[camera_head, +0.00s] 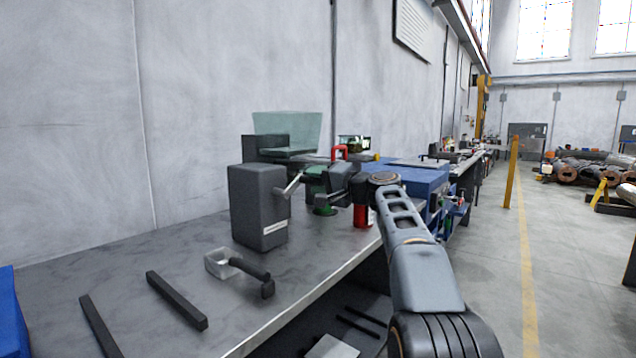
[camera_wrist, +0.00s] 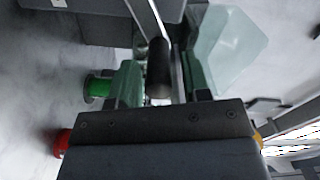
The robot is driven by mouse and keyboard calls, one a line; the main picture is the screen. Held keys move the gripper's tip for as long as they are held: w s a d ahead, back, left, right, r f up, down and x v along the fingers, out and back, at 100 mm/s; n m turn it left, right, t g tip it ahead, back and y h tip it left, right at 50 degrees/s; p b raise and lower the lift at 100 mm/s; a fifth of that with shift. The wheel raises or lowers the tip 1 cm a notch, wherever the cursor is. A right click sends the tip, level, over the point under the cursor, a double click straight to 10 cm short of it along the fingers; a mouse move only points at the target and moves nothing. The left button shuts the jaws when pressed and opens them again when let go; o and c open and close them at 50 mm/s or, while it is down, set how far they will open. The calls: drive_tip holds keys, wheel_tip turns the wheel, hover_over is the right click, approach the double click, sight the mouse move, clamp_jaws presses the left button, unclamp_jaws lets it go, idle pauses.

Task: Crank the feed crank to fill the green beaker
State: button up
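The dark grey feed box (camera_head: 258,208) stands on the bench with a translucent hopper (camera_head: 287,130) behind it. A silver crank arm (camera_head: 291,185) sticks out from its side. In the wrist view the black crank handle (camera_wrist: 158,68) lies between the fingers of my gripper (camera_wrist: 160,85), with a visible gap on each side. My gripper (camera_head: 322,182) is also beside the crank in the head view, its fingers partly unclear. The green beaker (camera_head: 324,208) stands below my gripper, partly hidden; it also shows in the wrist view (camera_wrist: 98,87). Its contents cannot be seen.
A red container (camera_head: 362,215) stands right of the green beaker. A blue case (camera_head: 415,175) is behind my arm.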

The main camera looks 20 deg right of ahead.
drive_tip(key=shift+o, duration=0.6)
drive_tip(key=v, duration=1.3)
drive_tip(key=shift+s+d, duration=0.25)
drive_tip(key=shift+s, duration=0.1)
